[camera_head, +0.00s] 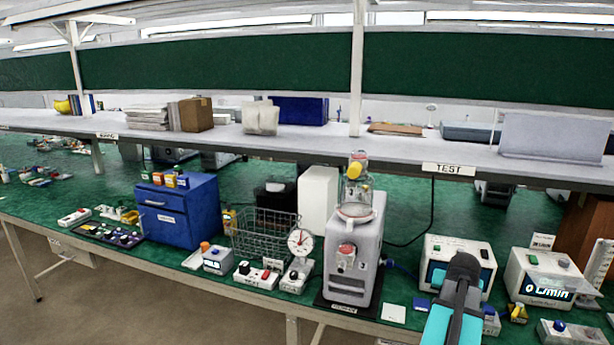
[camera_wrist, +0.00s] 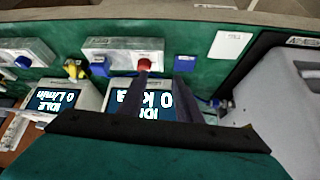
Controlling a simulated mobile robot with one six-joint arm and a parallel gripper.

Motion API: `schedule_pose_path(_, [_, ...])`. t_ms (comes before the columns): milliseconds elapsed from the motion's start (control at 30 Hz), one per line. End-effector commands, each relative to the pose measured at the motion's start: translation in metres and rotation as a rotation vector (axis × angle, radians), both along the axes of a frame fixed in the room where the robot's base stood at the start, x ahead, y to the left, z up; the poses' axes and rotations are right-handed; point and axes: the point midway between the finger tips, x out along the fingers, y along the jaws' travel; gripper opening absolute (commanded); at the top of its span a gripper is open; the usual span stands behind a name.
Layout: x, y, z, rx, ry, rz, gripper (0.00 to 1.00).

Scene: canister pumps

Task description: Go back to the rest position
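My gripper (camera_head: 463,262) is at the lower right in the head view, above the front edge of the bench and in front of a white meter box (camera_head: 458,250). In the wrist view its two dark fingers (camera_wrist: 164,76) stand apart with nothing held between them. A small grey control box (camera_wrist: 122,52) with a red knob (camera_wrist: 145,64) lies just beyond the fingertips in that view. The gap in height between the fingers and the knob cannot be judged. In the head view my arm hides part of this box.
A grey canister pump (camera_head: 353,255) stands left of my gripper. A second meter box (camera_head: 541,277) reading 0 L/min stands to the right. A shelf (camera_head: 446,158) labelled TEST runs above the bench behind. A blue drawer cabinet (camera_head: 178,210) and a wire basket (camera_head: 264,236) are farther left.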

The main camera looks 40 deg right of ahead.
Motion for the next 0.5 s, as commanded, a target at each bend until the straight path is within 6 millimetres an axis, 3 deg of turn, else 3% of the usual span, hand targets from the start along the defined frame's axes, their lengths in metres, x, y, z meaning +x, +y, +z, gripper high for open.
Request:
schedule_pose_path(100, [0.039,0.029,-0.017,0.029,0.014,0.064,0.31])
schedule_pose_path(500, [0.141,0.134,-0.069,0.113,0.074,0.263,0.31])
